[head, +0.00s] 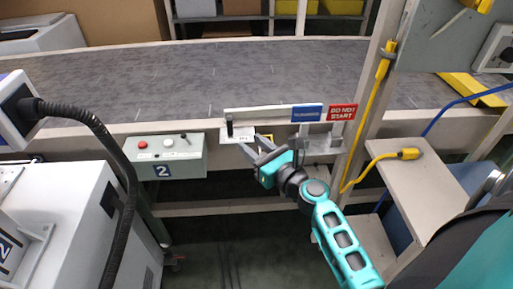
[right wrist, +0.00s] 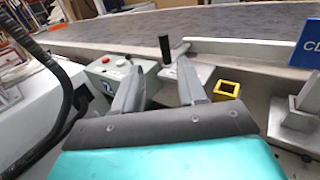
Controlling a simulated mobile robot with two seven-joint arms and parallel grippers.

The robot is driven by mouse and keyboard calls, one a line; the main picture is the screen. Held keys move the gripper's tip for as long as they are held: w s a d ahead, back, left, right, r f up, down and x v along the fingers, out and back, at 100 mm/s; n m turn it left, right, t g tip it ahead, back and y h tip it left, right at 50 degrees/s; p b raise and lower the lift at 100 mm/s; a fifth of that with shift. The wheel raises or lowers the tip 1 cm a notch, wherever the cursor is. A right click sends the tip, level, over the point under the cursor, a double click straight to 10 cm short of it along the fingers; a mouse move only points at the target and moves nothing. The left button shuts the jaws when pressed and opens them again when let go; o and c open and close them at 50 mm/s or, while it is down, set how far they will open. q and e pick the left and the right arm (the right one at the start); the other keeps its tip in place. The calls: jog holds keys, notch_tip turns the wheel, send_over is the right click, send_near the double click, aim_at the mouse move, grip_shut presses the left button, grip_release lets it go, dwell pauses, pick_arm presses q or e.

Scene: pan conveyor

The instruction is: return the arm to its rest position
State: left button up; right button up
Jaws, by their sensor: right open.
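My right gripper (head: 262,150) is open and empty, just in front of the conveyor's front edge. Its two fingers also show in the right wrist view (right wrist: 160,90), with nothing between them. Just beyond the fingers, a short black upright handle (head: 229,125) stands on a small light plate (head: 238,136); the handle shows in the right wrist view (right wrist: 165,48) too. I cannot tell whether a finger touches the plate. My right arm reaches in from the lower right. My left gripper is not in view.
A control box (head: 165,157) with a red button and a 2 hangs left of the gripper. Blue and red signs (head: 307,113) sit on the rail to the right. A post with a yellow cable (head: 370,110) and a small shelf (head: 425,180) stand further right. A white machine (head: 75,225) fills the left.

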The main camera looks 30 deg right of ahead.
jog(key=shift+s, duration=0.45)
jog(key=s+a+f+m+g, duration=0.3)
jog(key=s+a+f+m, duration=0.2)
jog(key=m, duration=1.2)
jog(key=s+a+f+m+g, duration=0.4)
jog(key=s+f+m, duration=0.5)
jog(key=m, duration=0.8)
jog(key=shift+s+a+f+m, duration=0.25)
jog(key=shift+s+a+m, duration=0.15)
jog(key=shift+s, duration=0.7)
